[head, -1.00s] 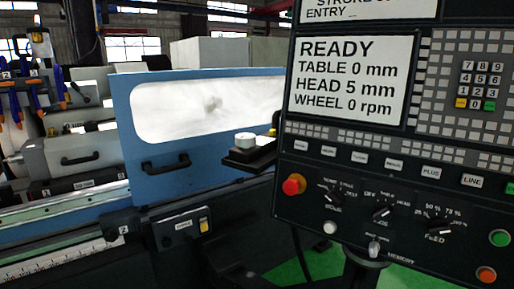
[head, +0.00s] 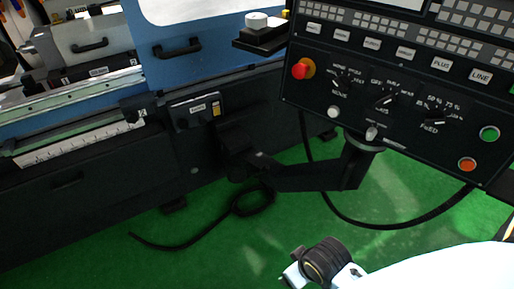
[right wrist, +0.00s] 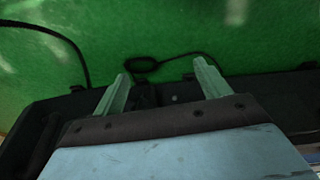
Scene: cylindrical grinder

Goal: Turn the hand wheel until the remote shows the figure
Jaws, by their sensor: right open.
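I cannot make out a hand wheel or a remote in these frames. The control panel (head: 350,117) of the grinder stands at the upper right of the head view, with knobs, a red button and labelled keys; its text lines are cut off at the top. My right gripper (right wrist: 162,82) is open in the right wrist view, its two pale fingers wide apart with nothing between them, above the dark machine base and green floor. In the head view my white right arm comes in at the bottom right; its fingertips do not show clearly. My left gripper is not in view.
The blue grinder door (head: 180,60) has a black handle (head: 177,48). A small switch box (head: 196,108) sits on the dark machine front. A black cable (head: 250,208) lies on the green floor. A support arm (head: 310,177) runs beneath the panel. Floor in front is open.

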